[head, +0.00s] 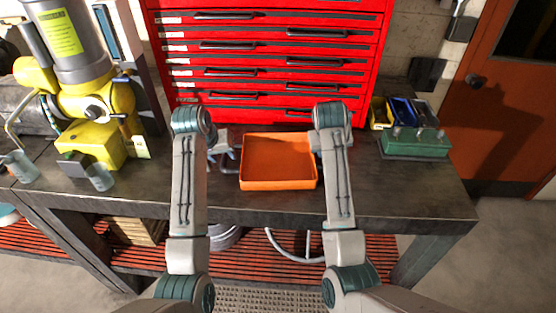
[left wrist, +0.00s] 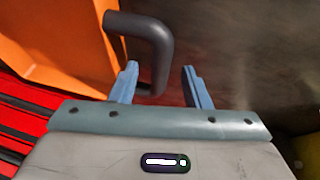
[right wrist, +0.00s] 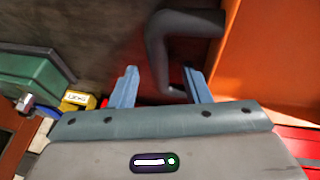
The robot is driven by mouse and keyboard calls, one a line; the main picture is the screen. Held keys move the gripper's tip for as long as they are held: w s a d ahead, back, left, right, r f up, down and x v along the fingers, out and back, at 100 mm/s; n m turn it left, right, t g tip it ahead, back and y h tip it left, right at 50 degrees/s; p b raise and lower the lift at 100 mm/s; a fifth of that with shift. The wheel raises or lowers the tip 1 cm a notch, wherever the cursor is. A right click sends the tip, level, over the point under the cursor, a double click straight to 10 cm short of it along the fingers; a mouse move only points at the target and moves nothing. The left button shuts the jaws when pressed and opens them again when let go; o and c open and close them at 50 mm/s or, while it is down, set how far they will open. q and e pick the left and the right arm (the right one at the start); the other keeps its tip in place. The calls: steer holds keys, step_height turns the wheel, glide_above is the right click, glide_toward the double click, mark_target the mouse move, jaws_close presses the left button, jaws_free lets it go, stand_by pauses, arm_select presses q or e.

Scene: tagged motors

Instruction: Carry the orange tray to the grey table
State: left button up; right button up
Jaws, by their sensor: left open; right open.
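The orange tray (head: 278,184) sits empty on a dark workbench (head: 400,205), with a dark bent handle on each side. My left gripper (head: 222,156) is at the tray's left side, open. In the left wrist view, the tray's left handle (left wrist: 152,40) reaches between the spread fingers (left wrist: 160,70). My right gripper is mostly hidden behind its arm in the head view. In the right wrist view its fingers (right wrist: 161,72) are open around the right handle (right wrist: 165,45), with the tray wall (right wrist: 270,55) beside it. No separate grey table can be made out.
A red drawer cabinet (head: 270,65) stands right behind the tray. A yellow machine (head: 100,120) and glass jars (head: 100,178) are at left. A green box (head: 415,143) and a yellow bin (head: 379,114) are at right. The bench front right is clear.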

arm_select(q)
steer(key=shift+w+f, duration=0.15)
steer(key=shift+f, duration=0.25)
arm_select(e)
steer(key=shift+w+d+f, duration=0.1)
steer(key=shift+w+f, duration=0.1)
steer(key=shift+f, duration=0.25)
arm_select(q)
jaws_close()
arm_select(e)
jaws_close()
arm_select(q)
steer(key=shift+r, duration=0.1)
arm_select(e)
steer(key=shift+r, duration=0.1)
